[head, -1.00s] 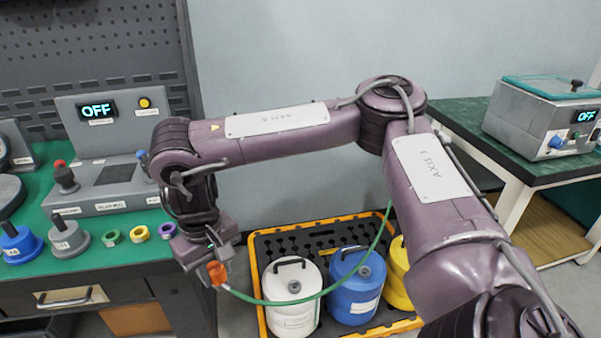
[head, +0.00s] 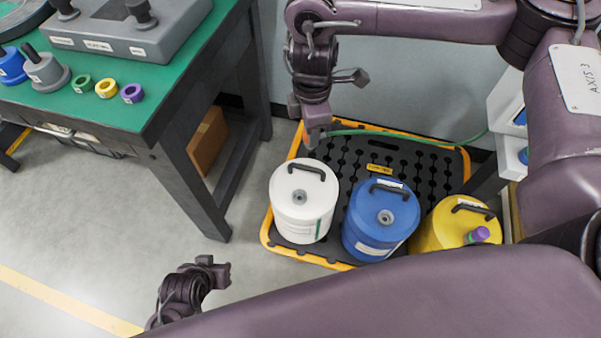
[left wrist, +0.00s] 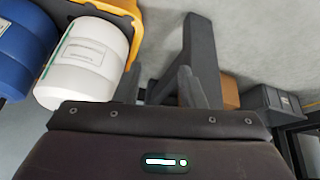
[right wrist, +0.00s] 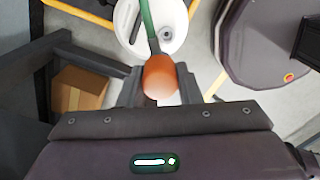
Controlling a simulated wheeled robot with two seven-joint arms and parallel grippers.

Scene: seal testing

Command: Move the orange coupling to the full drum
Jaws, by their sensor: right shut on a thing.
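The orange coupling (right wrist: 160,78), with a green hose running from it, is held between the fingers of my right gripper (right wrist: 160,74). In the head view my right gripper (head: 316,138) hangs near the back edge of the white drum (head: 302,208); the coupling is not clearly seen there. A blue drum (head: 368,232) and a yellow drum (head: 448,228) with a purple cap stand to the right. I cannot read which drum is full. The white drum also shows in the left wrist view (left wrist: 75,75). My left gripper (head: 222,275) is open and empty, low at front left (left wrist: 158,82).
The drums stand on a black spill pallet (head: 345,158) with an orange rim. A green-topped bench (head: 165,82) at left holds green, yellow and purple rings (head: 132,93). A cardboard box (head: 208,140) lies under it. The floor at front left is clear.

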